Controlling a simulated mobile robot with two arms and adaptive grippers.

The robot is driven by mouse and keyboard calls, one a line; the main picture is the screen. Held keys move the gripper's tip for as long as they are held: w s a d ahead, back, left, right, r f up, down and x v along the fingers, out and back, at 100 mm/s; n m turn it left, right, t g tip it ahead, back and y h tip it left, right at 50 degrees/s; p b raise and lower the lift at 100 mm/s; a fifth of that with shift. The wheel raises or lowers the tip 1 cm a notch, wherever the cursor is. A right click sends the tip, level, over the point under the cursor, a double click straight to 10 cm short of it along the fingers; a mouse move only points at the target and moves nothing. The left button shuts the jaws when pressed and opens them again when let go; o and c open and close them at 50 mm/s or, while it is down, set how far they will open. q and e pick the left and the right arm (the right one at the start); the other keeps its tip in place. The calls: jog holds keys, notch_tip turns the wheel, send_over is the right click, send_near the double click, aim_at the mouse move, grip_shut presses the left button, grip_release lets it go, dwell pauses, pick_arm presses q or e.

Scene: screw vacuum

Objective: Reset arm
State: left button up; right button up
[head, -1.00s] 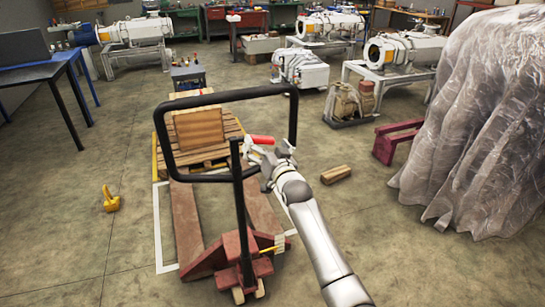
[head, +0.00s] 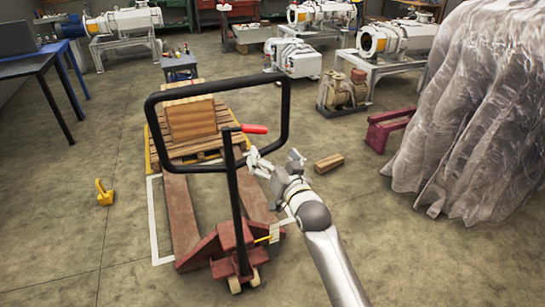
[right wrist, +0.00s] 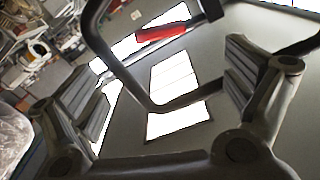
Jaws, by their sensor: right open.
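My right gripper (head: 277,166) is open and empty in the head view, just right of the pallet jack's upright bar. Its two spread fingers frame the right wrist view (right wrist: 170,105). The red pallet jack (head: 232,240) stands in the middle with a black looped handle (head: 285,108). A red lever (head: 254,129) sits on the handle, and it also shows in the right wrist view (right wrist: 166,32). The gripper appears apart from the handle. My left gripper is not in view.
A wooden pallet (head: 180,146) with a wooden block (head: 190,118) lies behind the handle. A small wood piece (head: 328,163) and a yellow object (head: 104,193) lie on the floor. A plastic-covered mass (head: 470,110) stands at right. The front right floor is clear.

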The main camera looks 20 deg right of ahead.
jog(key=s+a+f+n+g, duration=0.1)
jog(key=s+f+g, duration=0.1)
jog(key=f, duration=1)
jog(key=s+f+n+g, duration=0.1)
jog(key=s+f+g, duration=0.2)
jog(key=f, duration=1)
jog(key=s+f+g, duration=0.3)
jog(key=s+f, duration=0.7)
jog(key=f, duration=0.6)
jog(key=s+f+n+g, duration=0.1)
jog(key=s+f+g, duration=0.2)
jog(key=s+f, duration=0.6)
jog(key=s+f+n+g, duration=0.1)
jog(key=s+f+g, duration=0.1)
jog(key=s+f, duration=0.65)
jog(key=s+d+f+n+g, duration=0.1)
jog(key=s+f+g, duration=0.1)
jog(key=s, duration=1)
jog(key=s+f+g, duration=0.2)
jog(key=s, duration=1)
jog(key=shift+s+d+n+h, duration=0.3)
jog(key=shift+s+d+n, duration=0.05)
jog(key=shift+d+n, duration=0.05)
